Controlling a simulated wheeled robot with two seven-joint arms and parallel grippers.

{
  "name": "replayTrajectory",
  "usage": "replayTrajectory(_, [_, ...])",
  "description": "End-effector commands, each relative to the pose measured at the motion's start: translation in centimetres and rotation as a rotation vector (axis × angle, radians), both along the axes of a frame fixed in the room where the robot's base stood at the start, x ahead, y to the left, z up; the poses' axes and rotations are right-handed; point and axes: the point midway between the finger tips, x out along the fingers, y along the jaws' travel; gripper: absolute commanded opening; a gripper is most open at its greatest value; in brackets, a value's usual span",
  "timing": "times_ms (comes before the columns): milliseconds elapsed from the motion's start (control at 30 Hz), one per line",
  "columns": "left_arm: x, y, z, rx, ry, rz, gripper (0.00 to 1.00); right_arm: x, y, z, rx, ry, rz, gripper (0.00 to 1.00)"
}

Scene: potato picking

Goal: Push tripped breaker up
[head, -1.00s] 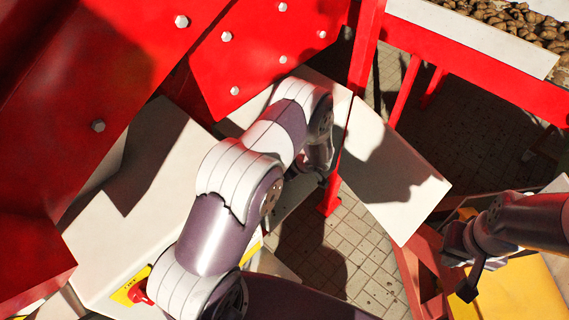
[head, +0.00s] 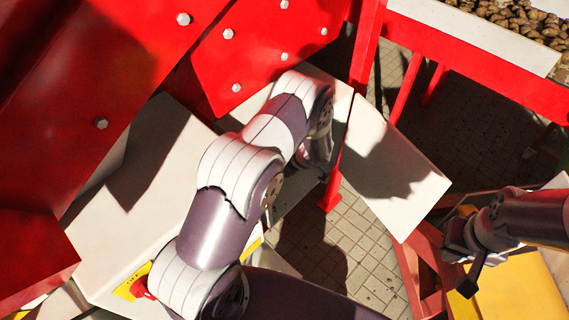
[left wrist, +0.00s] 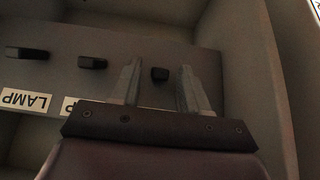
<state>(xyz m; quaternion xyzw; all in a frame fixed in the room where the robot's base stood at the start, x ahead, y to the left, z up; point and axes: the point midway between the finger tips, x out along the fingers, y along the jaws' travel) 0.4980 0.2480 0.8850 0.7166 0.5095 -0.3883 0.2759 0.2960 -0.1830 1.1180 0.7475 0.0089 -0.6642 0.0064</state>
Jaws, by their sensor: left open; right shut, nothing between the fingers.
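In the left wrist view, a row of black breaker switches sits on a grey panel (left wrist: 110,42) inside a box. The switch (left wrist: 160,75) at the right of the row lies between the fingertips of my open left gripper (left wrist: 160,85). Two others, the middle switch (left wrist: 92,62) and the left switch (left wrist: 27,53), are left of the fingers. I cannot tell whether the fingers touch the switch. In the head view my left arm hides the left gripper and the switches. My right gripper (head: 470,283) is shut and empty at the lower right.
White labels, one reading LAMP (left wrist: 25,101) upside down, sit near the switches. The box's side wall (left wrist: 262,80) is close to the right of the gripper. In the head view, a white panel (head: 395,175), red machine plates (head: 270,50) and a red post (head: 366,50) surround my left arm.

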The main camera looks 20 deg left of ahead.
Motion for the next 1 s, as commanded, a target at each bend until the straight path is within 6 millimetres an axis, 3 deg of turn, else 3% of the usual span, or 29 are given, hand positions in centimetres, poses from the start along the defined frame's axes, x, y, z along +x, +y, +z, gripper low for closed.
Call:
replayTrajectory(167, [-0.3, -1.4, 2.3, 0.0, -0.004, -0.003, 0.45, 0.0, 0.0, -0.2, 0.0, 0.0, 0.0, 0.0])
replayTrajectory(400, [-2.7, -8.0, 2.0, 0.0, -0.001, -0.006, 0.45, 0.0, 0.0, -1.8, 0.0, 0.0, 0.0, 0.0])
replayTrajectory(600, [-4.0, -11.8, 2.2, 0.0, -0.001, -0.003, 0.45, 0.0, 0.0, -2.4, 0.0, 0.0, 0.0, 0.0])
replayTrajectory(1000, [-4.4, -12.8, 2.3, 0.0, 0.0, 0.0, 0.45, 0.0, 0.0, -2.4, 0.0, 0.0, 0.0, 0.0])
